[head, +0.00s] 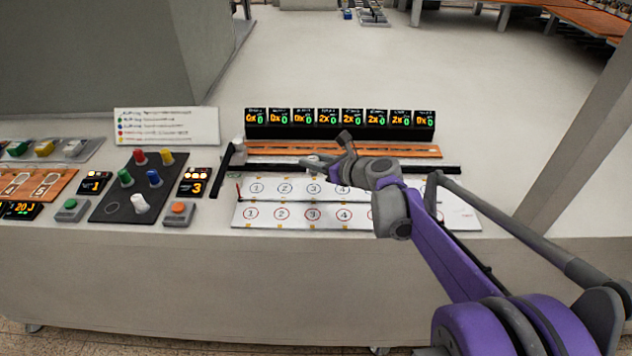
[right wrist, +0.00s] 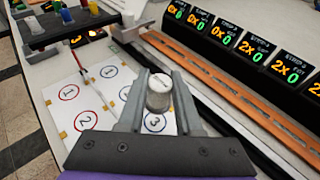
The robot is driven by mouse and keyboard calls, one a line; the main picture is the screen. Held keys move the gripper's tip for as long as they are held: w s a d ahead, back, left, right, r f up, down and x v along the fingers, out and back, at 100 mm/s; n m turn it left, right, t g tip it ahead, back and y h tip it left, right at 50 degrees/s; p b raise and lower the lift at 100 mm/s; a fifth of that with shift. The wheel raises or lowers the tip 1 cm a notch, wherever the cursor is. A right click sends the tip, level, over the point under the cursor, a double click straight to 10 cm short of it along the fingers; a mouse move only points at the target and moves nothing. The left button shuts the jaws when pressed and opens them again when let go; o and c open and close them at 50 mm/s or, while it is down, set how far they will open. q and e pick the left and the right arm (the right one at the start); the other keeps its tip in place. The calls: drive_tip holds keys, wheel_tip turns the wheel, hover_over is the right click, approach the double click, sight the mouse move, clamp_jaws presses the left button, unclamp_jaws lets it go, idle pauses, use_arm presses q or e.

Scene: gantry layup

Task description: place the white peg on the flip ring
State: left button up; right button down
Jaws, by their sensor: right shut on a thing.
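The white peg (head: 140,203) stands upright near the front of a dark board (head: 122,184). A faint empty ring outline (head: 112,208) lies on that board to the left of the peg; I cannot read a label on it. My right gripper (head: 318,162) is over the numbered sheets, well to the right of the board. In the right wrist view its fingers are shut on a short grey cylinder (right wrist: 159,94) with a pale, marked top, beside circle 3. My left gripper is not in view.
Red (head: 139,157), yellow (head: 167,158), green (head: 125,177) and blue (head: 154,178) pegs share the board. An orange button (head: 178,209) sits to its right. A black rail (head: 270,166) and a row of displays (head: 340,119) lie behind the numbered sheets (head: 262,215).

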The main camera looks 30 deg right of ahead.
sight(314, 189)
drive_tip(key=shift+f, duration=3)
drive_tip(key=shift+b, duration=0.3)
drive_tip(key=shift+f, duration=0.15)
drive_tip(key=c, duration=0.6)
unclamp_jaws()
